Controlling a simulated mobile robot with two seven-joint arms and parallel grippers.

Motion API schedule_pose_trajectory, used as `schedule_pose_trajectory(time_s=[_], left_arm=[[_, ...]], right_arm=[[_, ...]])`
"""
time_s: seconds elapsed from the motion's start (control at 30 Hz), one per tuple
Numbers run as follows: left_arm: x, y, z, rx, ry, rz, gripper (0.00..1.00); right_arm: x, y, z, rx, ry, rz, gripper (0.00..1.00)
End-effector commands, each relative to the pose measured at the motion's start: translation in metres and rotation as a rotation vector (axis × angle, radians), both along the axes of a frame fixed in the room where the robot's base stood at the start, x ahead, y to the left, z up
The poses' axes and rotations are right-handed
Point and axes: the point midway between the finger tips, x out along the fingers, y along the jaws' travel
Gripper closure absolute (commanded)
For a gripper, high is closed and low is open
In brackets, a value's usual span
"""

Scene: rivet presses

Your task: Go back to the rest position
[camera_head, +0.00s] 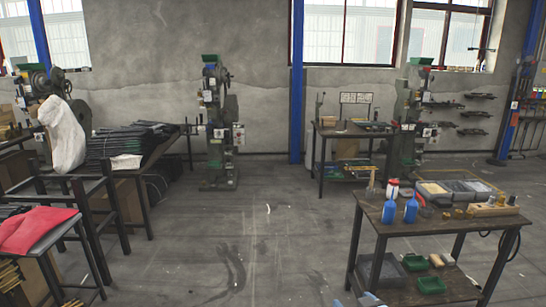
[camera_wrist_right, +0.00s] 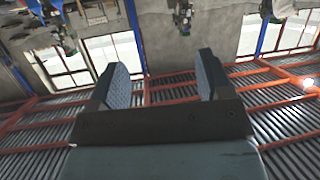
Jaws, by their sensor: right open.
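My right gripper (camera_wrist_right: 162,82) shows in the right wrist view with its two padded fingers wide apart and nothing between them. That view is upside down, with the ceiling low in the picture and the presses (camera_wrist_right: 183,15) at the top, well away from the fingers. In the head view only small pale and blue bits show at the bottom edge, perhaps part of my right gripper. My left gripper is in neither view.
A workbench (camera_head: 440,232) with blue bottles (camera_head: 411,210) and part bins (camera_head: 455,188) stands at the right. A stool with red cloth (camera_head: 35,230) and a table with dark stacked strips (camera_head: 125,143) are at the left. A green rivet press (camera_head: 217,130) stands behind the clear middle floor (camera_head: 235,240).

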Motion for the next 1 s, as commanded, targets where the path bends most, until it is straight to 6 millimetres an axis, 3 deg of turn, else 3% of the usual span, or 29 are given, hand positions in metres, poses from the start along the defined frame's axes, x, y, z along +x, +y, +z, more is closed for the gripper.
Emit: schedule_pose_trajectory(time_s=[0.03,0.2,0.4,0.5,0.63,0.83,0.87,0.9,1.0], left_arm=[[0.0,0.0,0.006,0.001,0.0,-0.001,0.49],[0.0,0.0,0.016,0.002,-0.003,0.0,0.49],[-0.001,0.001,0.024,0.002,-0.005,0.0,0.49],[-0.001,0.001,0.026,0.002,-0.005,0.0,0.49],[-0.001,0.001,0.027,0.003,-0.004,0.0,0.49],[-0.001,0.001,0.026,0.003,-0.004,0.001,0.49],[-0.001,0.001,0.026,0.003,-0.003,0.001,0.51],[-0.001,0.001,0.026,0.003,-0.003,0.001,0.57],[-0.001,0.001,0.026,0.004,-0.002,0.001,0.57]], right_arm=[[-0.027,-0.001,-0.027,-0.002,0.037,0.006,0.28],[-0.118,-0.003,-0.1,-0.004,0.128,0.027,0.28],[-0.219,-0.005,-0.151,-0.004,0.213,0.046,0.28],[-0.253,-0.006,-0.163,-0.003,0.239,0.051,0.28],[-0.274,-0.006,-0.169,-0.001,0.255,0.055,0.28],[-0.277,-0.006,-0.17,-0.001,0.255,0.056,0.28],[-0.277,-0.006,-0.17,-0.001,0.256,0.055,0.3],[-0.277,-0.006,-0.17,-0.001,0.256,0.056,0.39],[-0.277,-0.006,-0.17,-0.001,0.256,0.055,0.57]])
